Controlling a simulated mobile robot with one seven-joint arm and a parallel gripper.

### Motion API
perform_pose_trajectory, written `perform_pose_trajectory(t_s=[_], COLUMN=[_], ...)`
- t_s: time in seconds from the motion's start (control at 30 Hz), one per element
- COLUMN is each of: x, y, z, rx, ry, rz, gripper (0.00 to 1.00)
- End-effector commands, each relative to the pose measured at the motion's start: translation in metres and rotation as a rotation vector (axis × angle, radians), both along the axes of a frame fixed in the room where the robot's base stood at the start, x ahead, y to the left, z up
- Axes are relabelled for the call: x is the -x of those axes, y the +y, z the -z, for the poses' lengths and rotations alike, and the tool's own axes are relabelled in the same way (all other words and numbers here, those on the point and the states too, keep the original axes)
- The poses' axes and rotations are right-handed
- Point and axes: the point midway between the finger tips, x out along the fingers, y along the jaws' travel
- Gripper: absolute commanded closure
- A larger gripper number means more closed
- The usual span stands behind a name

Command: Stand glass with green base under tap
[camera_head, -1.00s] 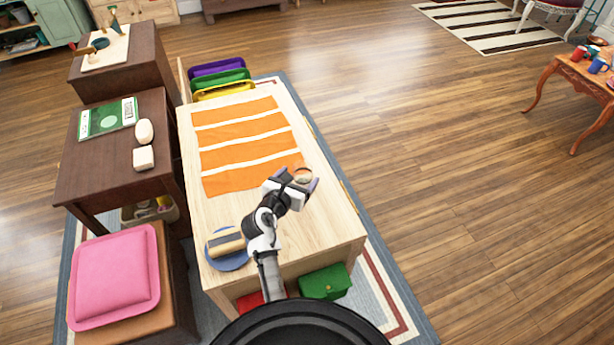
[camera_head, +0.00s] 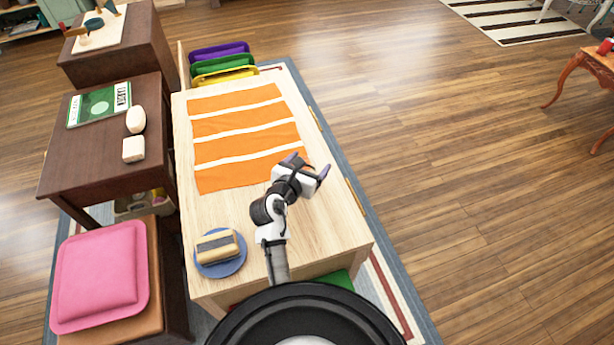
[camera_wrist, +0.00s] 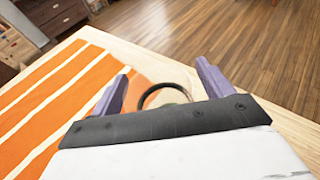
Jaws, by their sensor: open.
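The glass shows in the wrist view as a clear tumbler with a dark round rim (camera_wrist: 165,88) and a hint of green low down. It stands between the spread fingers of my gripper (camera_wrist: 162,72), and its lower part is hidden by the gripper body. In the head view my gripper (camera_head: 308,165) is open over the right side of the wooden table, beside the orange striped cloth. I cannot make out the glass clearly there. I see no tap in either view.
The light wooden table (camera_head: 330,235) carries the orange striped cloth (camera_head: 235,135) and a blue plate (camera_head: 232,267) with a tan block. Dark cabinets and a pink cushion (camera_head: 98,275) stand left. Purple, green and yellow trays lie beyond the table. Open floor is right.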

Motion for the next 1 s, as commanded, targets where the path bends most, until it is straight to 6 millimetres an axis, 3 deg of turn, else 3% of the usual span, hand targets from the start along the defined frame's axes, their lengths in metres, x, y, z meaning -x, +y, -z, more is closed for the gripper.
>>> perform_pose_trajectory(t_s=[0.1, 0.5, 0.57, 0.83, 1.0], x=[0.0, 0.0, 0.0, 0.0, -0.001], y=[0.0, 0.0, 0.0, 0.0, 0.0], z=[-0.001, -0.001, -0.001, -0.005, -0.022], rx=[0.0, 0.0, 0.0, 0.0, -0.001], ry=[0.0, 0.0, -0.002, -0.004, -0.006], rz=[0.0, 0.0, 0.0, 0.001, 0.0], gripper=[0.22, 0.75, 0.79, 0.79, 0.79])
